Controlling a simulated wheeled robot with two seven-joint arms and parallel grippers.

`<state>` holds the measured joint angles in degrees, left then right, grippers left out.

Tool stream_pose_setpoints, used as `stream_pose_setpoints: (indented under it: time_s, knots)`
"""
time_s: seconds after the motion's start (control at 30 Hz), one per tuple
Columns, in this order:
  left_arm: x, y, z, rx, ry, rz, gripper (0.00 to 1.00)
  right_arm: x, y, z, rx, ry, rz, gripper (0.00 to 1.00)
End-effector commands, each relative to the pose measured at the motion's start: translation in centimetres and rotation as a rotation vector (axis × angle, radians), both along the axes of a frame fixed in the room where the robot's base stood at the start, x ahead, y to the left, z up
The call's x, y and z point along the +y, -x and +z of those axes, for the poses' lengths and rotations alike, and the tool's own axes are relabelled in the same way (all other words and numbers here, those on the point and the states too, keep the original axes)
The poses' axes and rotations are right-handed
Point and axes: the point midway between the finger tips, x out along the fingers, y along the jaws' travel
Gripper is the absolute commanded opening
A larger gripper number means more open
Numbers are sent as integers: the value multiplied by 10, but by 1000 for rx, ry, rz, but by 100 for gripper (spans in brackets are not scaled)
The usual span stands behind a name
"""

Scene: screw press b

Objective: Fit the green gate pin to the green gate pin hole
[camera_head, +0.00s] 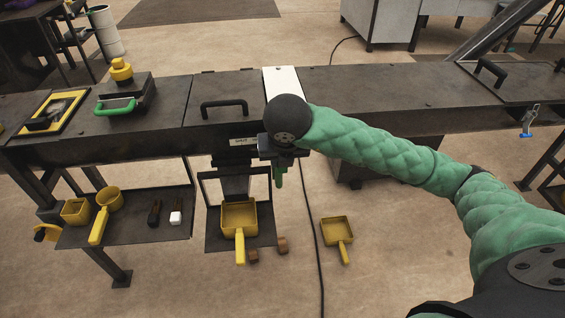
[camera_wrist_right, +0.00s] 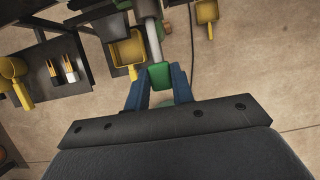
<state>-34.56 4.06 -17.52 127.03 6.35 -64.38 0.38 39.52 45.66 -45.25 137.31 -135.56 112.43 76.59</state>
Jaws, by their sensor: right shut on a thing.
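My right gripper (camera_head: 270,150) is beside the front edge of the long dark bench, near a small label plate. In the right wrist view its two blue fingers (camera_wrist_right: 159,88) are shut on the green grip of the gate pin (camera_wrist_right: 160,75). The pin's grey metal shaft (camera_wrist_right: 153,38) points away from the fingers, toward the top of that view. In the head view a green part of the pin (camera_head: 279,175) hangs below the gripper. I cannot clearly make out the green gate pin hole. My left gripper is not in view.
The dark bench (camera_head: 380,95) runs across, with a black handle (camera_head: 224,107) and a green-handled block (camera_head: 116,105). A yellow scoop (camera_head: 239,220) sits on a low shelf below the bench. Another yellow scoop (camera_head: 337,232) lies on the floor. A side shelf (camera_head: 140,232) holds yellow tools.

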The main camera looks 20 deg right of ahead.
Motion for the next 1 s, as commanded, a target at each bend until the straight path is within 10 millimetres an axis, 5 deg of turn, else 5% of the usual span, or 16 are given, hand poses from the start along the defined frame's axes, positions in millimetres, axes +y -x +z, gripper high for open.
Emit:
stream_pose_setpoints:
  time_s: [1.0]
  knots:
    - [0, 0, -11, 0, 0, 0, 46, -2, -11, -1, 0, -1, 0, 0]
